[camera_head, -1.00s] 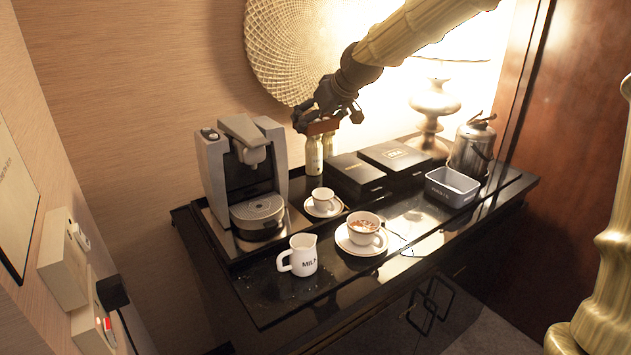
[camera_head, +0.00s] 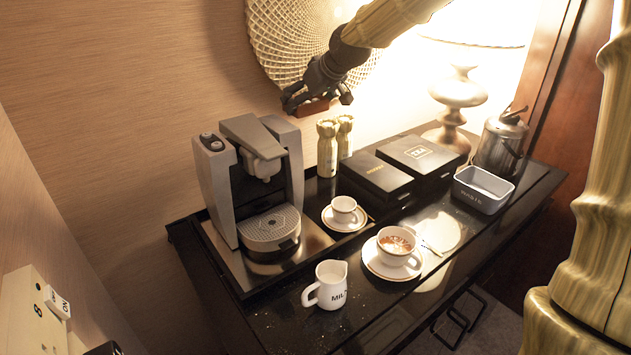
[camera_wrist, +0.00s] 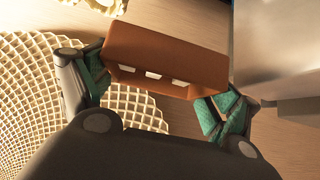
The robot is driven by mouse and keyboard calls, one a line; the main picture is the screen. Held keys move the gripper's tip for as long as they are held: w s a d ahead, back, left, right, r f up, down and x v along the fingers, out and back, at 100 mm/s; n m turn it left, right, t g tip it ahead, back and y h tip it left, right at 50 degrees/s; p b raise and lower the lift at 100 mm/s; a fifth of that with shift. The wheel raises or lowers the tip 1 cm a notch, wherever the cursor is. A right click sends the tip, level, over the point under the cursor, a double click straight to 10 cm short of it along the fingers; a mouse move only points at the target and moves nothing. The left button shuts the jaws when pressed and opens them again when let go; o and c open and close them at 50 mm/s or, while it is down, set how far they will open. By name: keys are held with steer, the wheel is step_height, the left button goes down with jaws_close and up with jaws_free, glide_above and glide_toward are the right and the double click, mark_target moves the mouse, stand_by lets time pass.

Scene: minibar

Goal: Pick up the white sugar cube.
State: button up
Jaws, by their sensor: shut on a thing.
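My gripper (camera_head: 318,100) is raised in the air above and slightly left of two gold-topped bottles. It is shut on a reddish-brown box (camera_head: 313,108). In the wrist view the same brown box (camera_wrist: 165,55) lies tilted between the two green-padded fingers of my gripper (camera_wrist: 158,92). Three small white pieces (camera_wrist: 153,75) show in a row along its lower face; I cannot tell whether they are sugar cubes. No separate white sugar cube can be made out on the counter.
The black counter holds a coffee machine (camera_head: 250,190), bottles (camera_head: 327,150), black boxes (camera_head: 418,155), a grey bin (camera_head: 482,194), a metal pot (camera_head: 500,145), a small cup (camera_head: 344,208), a filled cup (camera_head: 396,246) and a milk jug (camera_head: 330,284). A lamp (camera_head: 458,90) stands behind.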

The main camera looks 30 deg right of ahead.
mark_target(308, 188)
step_height(308, 188, down, 24)
steer(key=p, duration=0.4)
steer(key=shift+d+f, duration=0.1)
steer(key=shift+f, duration=0.15)
steer(key=shift+f, duration=0.15)
steer(key=o, duration=0.9)
